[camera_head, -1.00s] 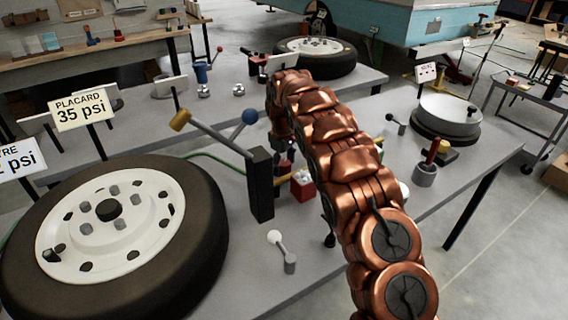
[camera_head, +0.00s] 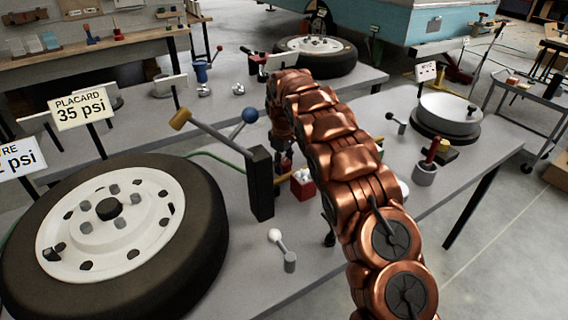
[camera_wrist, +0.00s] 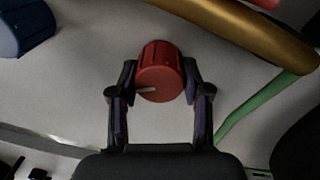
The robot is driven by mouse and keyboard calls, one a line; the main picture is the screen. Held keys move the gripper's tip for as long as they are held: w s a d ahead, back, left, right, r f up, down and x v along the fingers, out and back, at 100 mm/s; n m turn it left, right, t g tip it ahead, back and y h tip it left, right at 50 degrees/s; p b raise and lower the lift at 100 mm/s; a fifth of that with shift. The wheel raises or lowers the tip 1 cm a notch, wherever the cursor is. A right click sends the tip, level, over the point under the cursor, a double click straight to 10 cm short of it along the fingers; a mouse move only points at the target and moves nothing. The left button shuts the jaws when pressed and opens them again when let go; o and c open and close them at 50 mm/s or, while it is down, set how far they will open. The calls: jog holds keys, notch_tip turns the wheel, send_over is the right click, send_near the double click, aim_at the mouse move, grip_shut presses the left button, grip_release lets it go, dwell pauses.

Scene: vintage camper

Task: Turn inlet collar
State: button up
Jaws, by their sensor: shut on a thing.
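A red ribbed round collar (camera_wrist: 160,72) with a pale pointer mark on its face is in the middle of the wrist view. My gripper (camera_wrist: 158,82) is shut on it, with one dark finger against each side. The pale mark points to the left in the wrist view. In the head view my copper arm reaches over the table and its gripper end (camera_head: 285,160) is mostly hidden behind the dark post and the arm. The collar cannot be made out clearly in the head view.
A brass bar (camera_wrist: 235,28) and a green hose (camera_wrist: 262,105) lie close to the right of the collar. A blue knob (camera_wrist: 22,27) is at the upper left. In the head view a large wheel (camera_head: 190,255) and a dark post (camera_head: 260,185) stand left of my arm.

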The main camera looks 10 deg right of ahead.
aim_at(283, 161)
jog(key=shift+m, duration=0.3)
jog(key=m+b, duration=0.1)
jog(key=m, duration=0.1)
jog(key=shift+m, duration=0.3)
jog(key=shift+m+b, duration=0.65)
jog(key=shift+m, duration=1.25)
jog(key=o, duration=1.2)
jog(key=shift+c, duration=0.2)
jog(key=shift+a+r, duration=0.1)
jog(key=shift+r, duration=3.65)
